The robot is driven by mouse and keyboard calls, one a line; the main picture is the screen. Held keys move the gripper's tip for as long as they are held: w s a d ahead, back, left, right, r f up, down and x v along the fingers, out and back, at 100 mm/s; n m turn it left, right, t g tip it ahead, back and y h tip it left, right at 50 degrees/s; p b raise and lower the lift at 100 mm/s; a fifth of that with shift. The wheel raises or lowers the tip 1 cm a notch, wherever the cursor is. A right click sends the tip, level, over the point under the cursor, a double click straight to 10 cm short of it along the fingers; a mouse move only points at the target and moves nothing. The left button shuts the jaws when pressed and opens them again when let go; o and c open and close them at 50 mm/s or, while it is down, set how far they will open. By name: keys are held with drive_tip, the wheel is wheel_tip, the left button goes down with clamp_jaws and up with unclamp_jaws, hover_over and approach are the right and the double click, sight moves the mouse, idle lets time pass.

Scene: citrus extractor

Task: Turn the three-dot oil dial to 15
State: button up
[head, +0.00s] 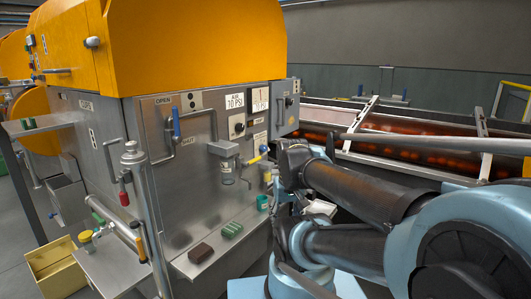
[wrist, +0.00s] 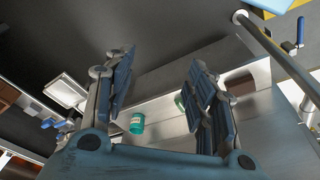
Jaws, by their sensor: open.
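The machine's steel front panel (head: 200,170) shows in the head view. A dark round dial (head: 238,127) sits on it below a white "AIR 10 PSI" sign (head: 235,101). A second "10 PSI" sign (head: 260,99) is to its right. I cannot make out three dots or a scale on any dial. My gripper (wrist: 160,75) is open and empty in the wrist view, with its two dark pads apart. In the head view my arm is in front of the panel's right end and hides part of it. No dial shows clearly in the wrist view.
A teal jar (wrist: 137,123) shows between my fingers in the wrist view. A clear cup (head: 228,172) and yellow-handled valve (head: 254,160) project from the panel. A conveyor (head: 330,135) lies behind my arm.

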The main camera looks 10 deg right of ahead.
sight(265, 149)
drive_tip(key=w+a+r+n+t+y, duration=0.1)
drive_tip(key=w+r+n+y, duration=0.2)
drive_tip(key=w, duration=0.9)
drive_tip(key=w+a+r+t+y, duration=0.2)
drive_tip(key=w+r+y, duration=0.25)
drive_tip(key=w, duration=0.85)
drive_tip(key=w+d+f+n+t+y, duration=0.2)
drive_tip(key=w+d+t+y, duration=0.15)
drive_tip(key=w+d, duration=0.45)
drive_tip(key=w+d+f+n+t+y, duration=0.15)
drive_tip(key=w+d+t, duration=0.25)
drive_tip(key=w+d, duration=0.45)
drive_tip(key=x, duration=1.5)
drive_tip(key=shift+s+a+r, duration=0.1)
drive_tip(key=shift+a+r, duration=0.05)
drive_tip(key=shift+a, duration=0.05)
drive_tip(key=c, duration=1.1)
